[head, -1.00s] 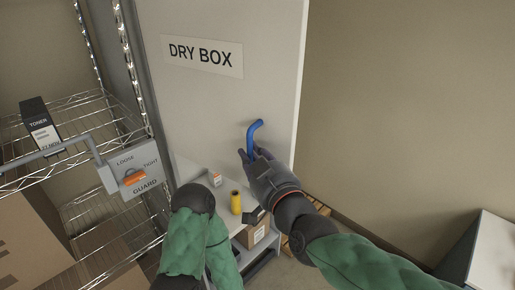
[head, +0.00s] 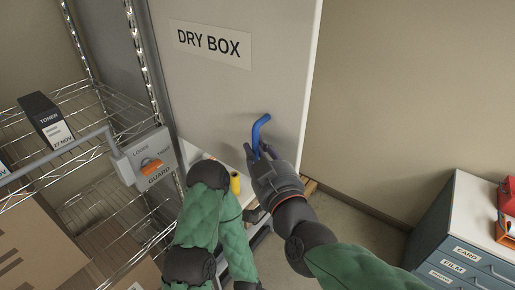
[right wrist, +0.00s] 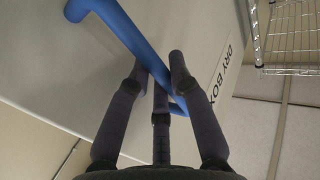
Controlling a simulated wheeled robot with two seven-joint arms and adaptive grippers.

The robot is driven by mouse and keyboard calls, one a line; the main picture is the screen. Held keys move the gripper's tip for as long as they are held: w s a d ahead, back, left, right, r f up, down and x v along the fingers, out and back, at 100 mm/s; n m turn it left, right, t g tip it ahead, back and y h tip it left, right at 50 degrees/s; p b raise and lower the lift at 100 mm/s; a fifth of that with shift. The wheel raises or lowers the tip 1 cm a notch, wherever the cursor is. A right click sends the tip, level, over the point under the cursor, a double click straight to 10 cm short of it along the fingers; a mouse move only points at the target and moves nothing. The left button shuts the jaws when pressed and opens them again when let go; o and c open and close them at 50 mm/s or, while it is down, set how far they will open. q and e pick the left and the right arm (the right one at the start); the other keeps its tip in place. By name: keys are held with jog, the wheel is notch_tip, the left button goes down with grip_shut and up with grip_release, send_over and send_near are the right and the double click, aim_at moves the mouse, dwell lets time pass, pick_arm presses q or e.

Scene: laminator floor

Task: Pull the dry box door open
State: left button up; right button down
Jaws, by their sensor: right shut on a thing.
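The dry box door (head: 235,95) is a pale flat panel with a "DRY BOX" label (head: 210,44), in the middle of the head view. Its blue bent handle (head: 259,130) is near the lower right of the panel. My right gripper (head: 262,153) is shut on the handle's lower part. In the right wrist view its dark fingers (right wrist: 161,95) close around the blue bar (right wrist: 140,45), with the door face behind. I cannot tell how far the door stands from its frame.
A wire shelf with a toner box (head: 46,122) and a guard switch box (head: 150,158) stands left of the door. A yellow roll (head: 235,184) shows below the door. A blue drawer cabinet (head: 465,245) with a red item (head: 507,208) is at right. Floor between is partly clear.

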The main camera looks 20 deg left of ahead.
jog(key=c, duration=1.1)
grip_release()
jog(key=shift+d, duration=0.1)
jog(key=shift+s, duration=0.1)
jog(key=v, duration=1.2)
jog(key=shift+r, duration=0.1)
